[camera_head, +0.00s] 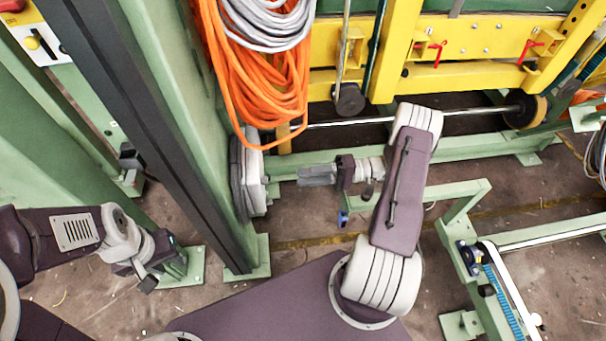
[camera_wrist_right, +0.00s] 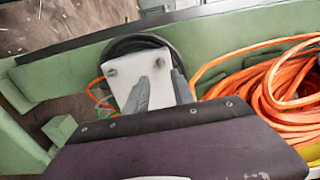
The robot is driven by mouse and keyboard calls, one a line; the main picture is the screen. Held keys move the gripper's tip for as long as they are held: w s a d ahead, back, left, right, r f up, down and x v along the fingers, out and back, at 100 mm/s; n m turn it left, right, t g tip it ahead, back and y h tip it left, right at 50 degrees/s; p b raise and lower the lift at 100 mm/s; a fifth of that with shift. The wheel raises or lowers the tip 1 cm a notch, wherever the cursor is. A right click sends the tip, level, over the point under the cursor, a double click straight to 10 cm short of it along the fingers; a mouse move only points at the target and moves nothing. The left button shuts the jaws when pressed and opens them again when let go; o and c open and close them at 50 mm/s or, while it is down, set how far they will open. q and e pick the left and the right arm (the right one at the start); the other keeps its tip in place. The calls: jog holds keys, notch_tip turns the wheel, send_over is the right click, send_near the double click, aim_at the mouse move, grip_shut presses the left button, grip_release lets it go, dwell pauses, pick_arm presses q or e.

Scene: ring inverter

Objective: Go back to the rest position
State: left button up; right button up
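My right gripper (camera_head: 317,175) is at the centre of the head view, pointing left toward a white plate with a dark round rim (camera_head: 252,178) on the side of the green post. In the right wrist view, the two grey fingers of this gripper (camera_wrist_right: 164,75) stand apart in front of the white plate (camera_wrist_right: 124,78). Nothing is seen held between them. My left gripper (camera_head: 150,279) is at the lower left of the head view, pointing down and right. Its fingers are small and dark, so their opening is unclear.
Orange cable (camera_head: 255,75) and grey cable (camera_head: 265,22) hang above the white plate. A green post (camera_head: 185,110) stands between my two arms. A yellow frame (camera_head: 470,78) with a metal rod runs behind. A green rail frame (camera_head: 465,200) stands at right.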

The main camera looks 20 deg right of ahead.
jog(key=a+r+n+g+h, duration=0.2)
jog(key=a+r+n+g, duration=0.5)
jog(key=a+r, duration=0.25)
jog(key=s+a+f+n+g+h, duration=0.2)
jog(key=s+a+h, duration=0.1)
jog(key=s+h, duration=0.85)
jog(key=w+d+f+m+t+h, duration=0.1)
jog(key=d+f+m+t+h, duration=0.4)
jog(key=d, duration=0.4)
notch_tip(320, 180, up, 35)
jog(key=m+y+p, duration=0.1)
jog(key=p, duration=3.4)
